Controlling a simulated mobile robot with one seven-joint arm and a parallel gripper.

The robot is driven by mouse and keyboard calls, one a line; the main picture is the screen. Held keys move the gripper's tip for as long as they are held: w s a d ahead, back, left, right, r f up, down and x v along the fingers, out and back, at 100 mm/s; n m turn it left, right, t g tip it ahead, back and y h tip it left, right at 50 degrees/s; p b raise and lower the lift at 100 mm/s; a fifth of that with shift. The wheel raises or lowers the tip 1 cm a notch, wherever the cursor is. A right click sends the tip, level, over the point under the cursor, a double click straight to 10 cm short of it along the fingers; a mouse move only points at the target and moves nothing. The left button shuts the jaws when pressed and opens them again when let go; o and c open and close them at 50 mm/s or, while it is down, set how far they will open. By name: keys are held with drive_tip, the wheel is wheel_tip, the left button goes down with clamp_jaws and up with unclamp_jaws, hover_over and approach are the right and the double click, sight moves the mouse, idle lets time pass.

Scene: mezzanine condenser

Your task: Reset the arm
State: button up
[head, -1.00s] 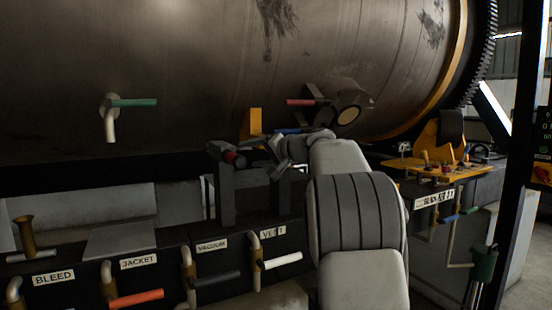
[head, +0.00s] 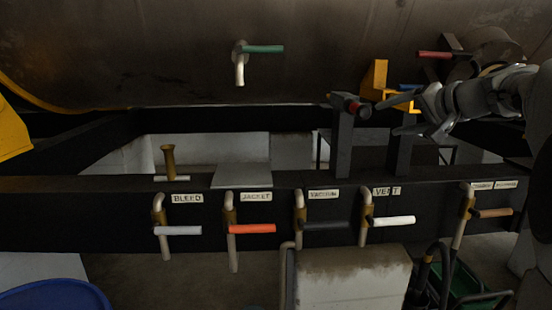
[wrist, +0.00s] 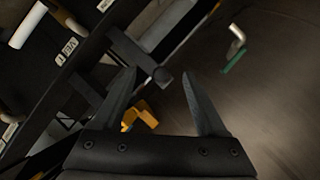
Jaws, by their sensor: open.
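My gripper (head: 393,105) is at the upper right in the head view, in front of the large drum (head: 180,60) and close to a dark post (head: 342,140) with a red-ended cylinder (head: 352,106). I cannot tell whether it touches them. In the wrist view the two fingers of my gripper (wrist: 160,77) are spread apart with nothing held between them. A dark round knob end (wrist: 162,76) shows between the fingertips. My arm reaches in from the right.
Below is a dark rail (head: 100,225) with the bleed (head: 178,230), jacket (head: 252,229), vacuum (head: 325,224) and vent (head: 393,221) handles. A green-handled tap (head: 262,49) is on the drum. A yellow bracket (head: 376,78) stands beside my gripper. A blue drum (head: 55,297) is at lower left.

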drive_tip(key=s+a+f+n+g+h, duration=0.1)
drive_tip(key=s+a+f, duration=0.3)
drive_tip(key=s+f, duration=0.4)
drive_tip(key=s+a+f+n+g+h, duration=0.2)
drive_tip(key=s+a+f, duration=0.3)
drive_tip(key=s, duration=0.8)
drive_tip(key=s+a+f+n+g+h, duration=0.2)
drive_tip(key=s+a+f+n+g, duration=0.2)
drive_tip(key=s+f, duration=0.6)
drive_tip(key=shift+s+a+f, duration=0.3)
drive_tip(key=shift+s+a, duration=0.2)
drive_tip(key=shift+a, duration=0.2)
drive_tip(key=c, duration=0.4)
drive_tip(key=shift+d, duration=0.2)
